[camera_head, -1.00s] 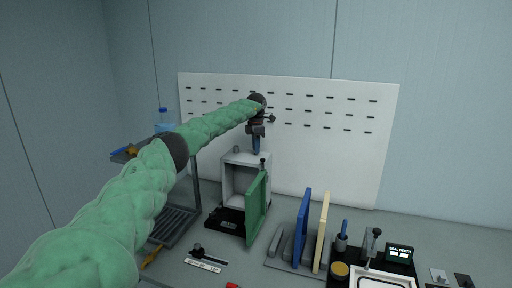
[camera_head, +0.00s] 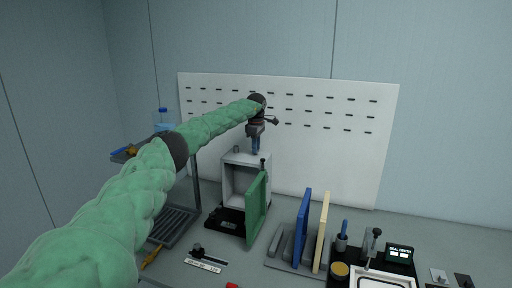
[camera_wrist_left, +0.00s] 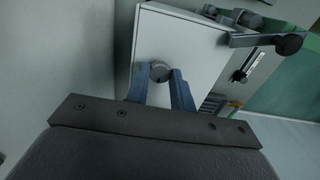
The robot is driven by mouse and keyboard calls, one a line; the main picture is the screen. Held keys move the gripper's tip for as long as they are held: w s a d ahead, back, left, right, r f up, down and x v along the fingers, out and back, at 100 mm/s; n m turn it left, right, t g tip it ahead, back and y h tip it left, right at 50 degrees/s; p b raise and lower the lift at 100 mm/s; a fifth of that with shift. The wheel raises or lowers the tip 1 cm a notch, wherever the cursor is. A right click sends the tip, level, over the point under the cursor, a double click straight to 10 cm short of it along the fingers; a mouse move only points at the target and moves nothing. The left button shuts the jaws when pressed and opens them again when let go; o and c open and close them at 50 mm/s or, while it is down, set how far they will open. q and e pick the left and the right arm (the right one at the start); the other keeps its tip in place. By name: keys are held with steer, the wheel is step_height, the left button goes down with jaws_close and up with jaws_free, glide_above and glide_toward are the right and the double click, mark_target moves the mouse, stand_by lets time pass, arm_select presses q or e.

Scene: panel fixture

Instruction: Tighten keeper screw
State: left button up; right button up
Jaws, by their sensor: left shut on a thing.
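A light grey box (camera_head: 232,182) stands on the bench with its front open, and a green door panel (camera_head: 257,205) hangs swung out at its right side. My left gripper (camera_head: 255,151) points down onto the top of the box. In the left wrist view its two blue fingers (camera_wrist_left: 161,82) are shut on a small round grey screw head (camera_wrist_left: 160,71), which appears to be the keeper screw, on the white top face (camera_wrist_left: 182,40). In the head view the fingers hide this screw head. My right gripper is not in view.
A rack with a blue panel (camera_head: 301,225) and a cream panel (camera_head: 322,232) stands to the right. A white pegboard (camera_head: 345,150) is behind. A shelf stand is at left.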

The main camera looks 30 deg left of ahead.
arm_select(q)
steer(key=shift+r, duration=0.15)
steer(key=o, duration=0.7)
steer(key=shift+o, duration=1.4)
steer(key=shift+a, duration=0.1)
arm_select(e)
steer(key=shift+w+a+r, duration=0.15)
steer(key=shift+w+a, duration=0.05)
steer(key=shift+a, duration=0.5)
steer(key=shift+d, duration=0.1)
